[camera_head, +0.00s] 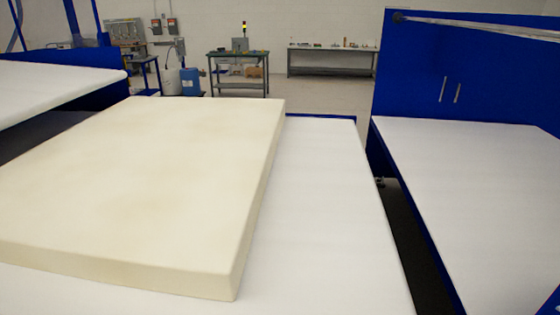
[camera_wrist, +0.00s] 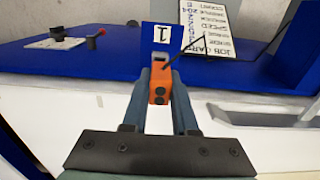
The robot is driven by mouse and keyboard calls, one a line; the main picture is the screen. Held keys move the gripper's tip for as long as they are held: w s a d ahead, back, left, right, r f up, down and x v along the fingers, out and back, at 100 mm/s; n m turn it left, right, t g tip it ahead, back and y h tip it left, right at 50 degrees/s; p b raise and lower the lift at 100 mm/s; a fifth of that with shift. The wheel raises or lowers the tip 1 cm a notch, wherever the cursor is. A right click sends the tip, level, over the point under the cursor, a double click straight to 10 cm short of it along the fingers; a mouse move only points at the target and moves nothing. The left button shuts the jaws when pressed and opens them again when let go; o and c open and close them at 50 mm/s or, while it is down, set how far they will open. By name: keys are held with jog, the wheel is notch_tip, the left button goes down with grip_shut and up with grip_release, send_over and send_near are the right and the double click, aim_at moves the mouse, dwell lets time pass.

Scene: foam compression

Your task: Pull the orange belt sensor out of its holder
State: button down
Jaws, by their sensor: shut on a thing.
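The orange belt sensor (camera_wrist: 160,85) is in the wrist view, near the middle. My gripper (camera_wrist: 161,80) has one finger on each side of it and is shut on it. A thin black cable or rod rises from near the sensor's top to the upper right. A blue tab marked "1" (camera_wrist: 161,36) stands directly behind the sensor. The holder cannot be made out clearly, so I cannot tell whether the sensor still sits in it. The head view shows neither the sensor nor my gripper.
A blue panel (camera_wrist: 80,60) carries a red-and-black knob (camera_wrist: 96,38) and a sign with writing (camera_wrist: 208,26). In the head view, a large cream foam block (camera_head: 140,180) lies on a white belt (camera_head: 320,210). Another white belt (camera_head: 470,190) lies right, across a dark gap.

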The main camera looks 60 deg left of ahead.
jog(key=shift+r+p, duration=0.9)
jog(key=shift+r, duration=0.15)
jog(key=shift+w+d+f, duration=0.1)
